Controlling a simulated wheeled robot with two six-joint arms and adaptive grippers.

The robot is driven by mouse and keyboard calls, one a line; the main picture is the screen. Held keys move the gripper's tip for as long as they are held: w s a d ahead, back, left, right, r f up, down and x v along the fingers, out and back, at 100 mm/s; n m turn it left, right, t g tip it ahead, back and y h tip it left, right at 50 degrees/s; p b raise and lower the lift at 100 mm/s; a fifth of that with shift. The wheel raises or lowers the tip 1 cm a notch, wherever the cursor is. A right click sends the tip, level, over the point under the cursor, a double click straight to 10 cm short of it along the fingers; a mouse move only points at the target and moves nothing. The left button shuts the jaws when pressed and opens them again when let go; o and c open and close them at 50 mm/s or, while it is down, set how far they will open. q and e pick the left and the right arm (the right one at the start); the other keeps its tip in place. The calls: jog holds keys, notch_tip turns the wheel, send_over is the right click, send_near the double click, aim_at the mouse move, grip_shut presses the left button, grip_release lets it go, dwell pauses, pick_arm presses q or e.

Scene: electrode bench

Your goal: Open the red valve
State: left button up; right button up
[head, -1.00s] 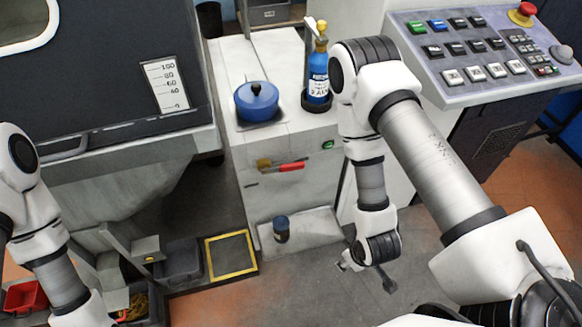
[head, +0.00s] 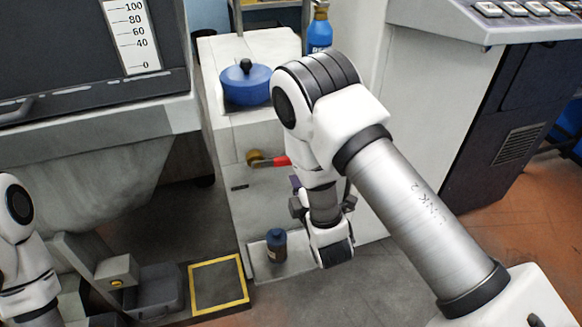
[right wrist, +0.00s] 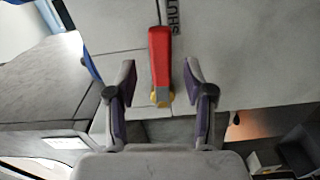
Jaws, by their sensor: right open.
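The red valve has a red lever handle (head: 281,161) on a brass body (head: 254,158), mounted on the front of the white cabinet. In the head view the lever points right, and my right arm hides its far end. In the right wrist view the red lever (right wrist: 160,55) stands between the two fingers of my right gripper (right wrist: 158,74), with clear gaps on both sides. Its brass end (right wrist: 162,97) is nearer the palm. The right gripper is open. Partly cut-off lettering, "SHU", shows beside the lever. My left gripper is out of view; only left arm links show.
A dark jar (head: 276,245) stands on the ledge below. A yellow-edged square (head: 218,287) lies to its left. A control console (head: 490,25) is at right.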

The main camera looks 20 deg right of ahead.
jog(key=w, duration=0.5)
jog(key=shift+d, duration=0.15)
jog(key=shift+f, duration=0.1)
grip_shut()
jog(key=shift+b, duration=0.3)
